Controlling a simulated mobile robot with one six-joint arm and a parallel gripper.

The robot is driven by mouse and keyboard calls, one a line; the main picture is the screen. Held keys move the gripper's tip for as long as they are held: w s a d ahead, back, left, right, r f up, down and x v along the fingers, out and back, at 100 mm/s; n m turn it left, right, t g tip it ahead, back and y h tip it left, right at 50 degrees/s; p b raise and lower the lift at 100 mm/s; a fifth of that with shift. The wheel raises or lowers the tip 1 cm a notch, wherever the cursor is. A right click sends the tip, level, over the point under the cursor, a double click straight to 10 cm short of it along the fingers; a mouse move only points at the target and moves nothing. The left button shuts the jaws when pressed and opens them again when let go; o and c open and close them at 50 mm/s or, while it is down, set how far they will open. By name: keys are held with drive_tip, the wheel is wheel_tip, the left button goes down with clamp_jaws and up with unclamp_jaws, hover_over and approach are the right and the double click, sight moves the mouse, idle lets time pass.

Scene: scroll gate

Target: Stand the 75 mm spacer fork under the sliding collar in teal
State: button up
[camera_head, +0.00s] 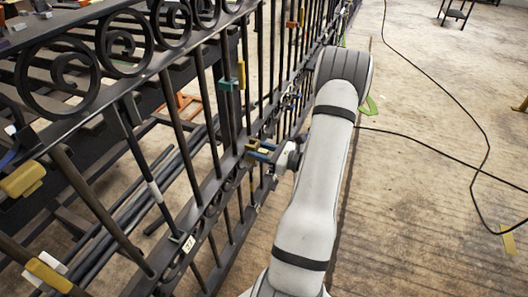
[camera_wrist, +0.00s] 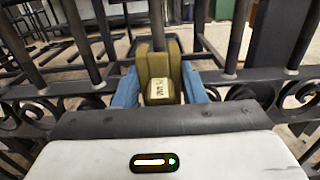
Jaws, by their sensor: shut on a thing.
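My gripper (camera_head: 262,151) is shut on an olive-yellow spacer fork, its blue fingers on either side of it at the gate's rail. The fork (camera_wrist: 161,72) is upright in the wrist view, with a pale label whose print is too small to read surely. A dark bar stands behind the fork's slot; I cannot tell whether the prongs are around it. I do not see the teal collar in the wrist view.
The black iron gate (camera_head: 176,125) runs along the left, with scrolls and close bars. Yellow blocks (camera_head: 23,178) sit at its near left, and an orange piece (camera_head: 292,24) is farther along. A black cable (camera_head: 440,95) crosses the mostly open floor at right.

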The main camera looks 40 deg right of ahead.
sight(236, 145)
drive_tip(key=x, duration=0.6)
drive_tip(key=shift+w+a, duration=0.15)
drive_tip(key=shift+w, duration=0.15)
idle(0.3)
drive_tip(key=shift+w+a+r, duration=0.2)
drive_tip(key=shift+r, duration=0.1)
idle(0.9)
clamp_jaws()
drive_tip(key=shift+a+f, duration=0.1)
drive_tip(key=shift+f, duration=0.05)
drive_tip(key=shift+a+f, duration=0.15)
drive_tip(key=shift+f, duration=0.1)
drive_tip(key=o, duration=0.9)
unclamp_jaws()
drive_tip(key=shift+f, duration=0.1)
drive_tip(key=o, duration=0.4)
drive_tip(key=shift+c, duration=0.2)
